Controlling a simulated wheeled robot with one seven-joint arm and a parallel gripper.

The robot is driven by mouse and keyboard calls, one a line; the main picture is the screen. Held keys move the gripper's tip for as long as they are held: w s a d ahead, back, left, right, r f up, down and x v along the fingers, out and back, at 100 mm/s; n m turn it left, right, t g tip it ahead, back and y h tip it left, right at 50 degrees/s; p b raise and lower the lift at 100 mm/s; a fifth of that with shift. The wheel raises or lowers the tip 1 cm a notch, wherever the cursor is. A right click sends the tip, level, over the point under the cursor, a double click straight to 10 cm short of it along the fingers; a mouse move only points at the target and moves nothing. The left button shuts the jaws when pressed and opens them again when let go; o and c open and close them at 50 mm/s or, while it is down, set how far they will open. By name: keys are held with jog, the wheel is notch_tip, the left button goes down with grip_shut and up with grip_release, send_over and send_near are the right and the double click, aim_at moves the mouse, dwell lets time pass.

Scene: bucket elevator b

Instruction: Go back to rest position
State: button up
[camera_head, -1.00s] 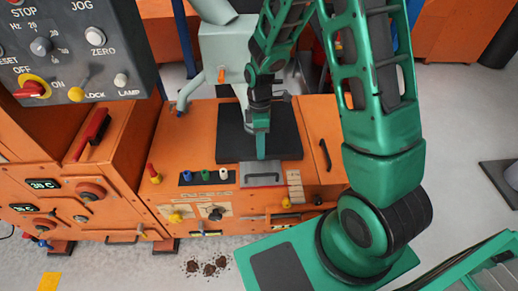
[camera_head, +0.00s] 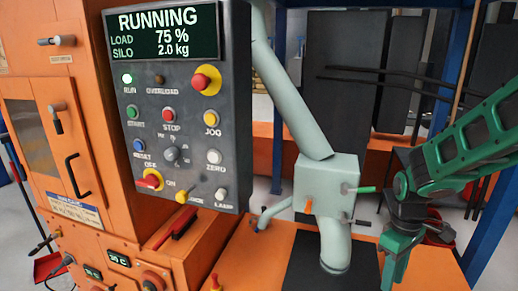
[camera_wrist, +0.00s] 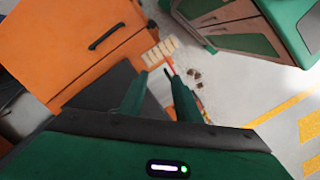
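My gripper (camera_head: 393,272) is in the head view at the lower right, pointing down beside the dark pad on the orange machine top. Its green arm (camera_head: 455,150) reaches in from the right. In the wrist view my gripper (camera_wrist: 158,80) shows two green fingers apart with a gap between them. Nothing is held in the gap; the floor and machine edge show beyond it.
The control panel (camera_head: 180,110) reads RUNNING, load 75 %, silo 2.0 kg, with its green RUN lamp lit. A pale green spout (camera_head: 327,188) stands left of my gripper above the dark pad (camera_head: 305,258). Dark crumbs (camera_wrist: 196,78) lie on the floor.

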jog(key=s+d+r+m, duration=0.3)
jog(key=s+r+m, duration=0.2)
jog(key=s, duration=0.4)
jog(key=s+d+r+m+t, duration=0.1)
jog(key=s+d+r+m, duration=0.2)
jog(key=s+r+m, duration=0.2)
jog(key=s+m, duration=0.2)
jog(key=s, duration=0.1)
jog(key=shift+s+d+m, duration=0.3)
jog(key=shift+s+d, duration=0.1)
jog(key=shift+r, duration=0.1)
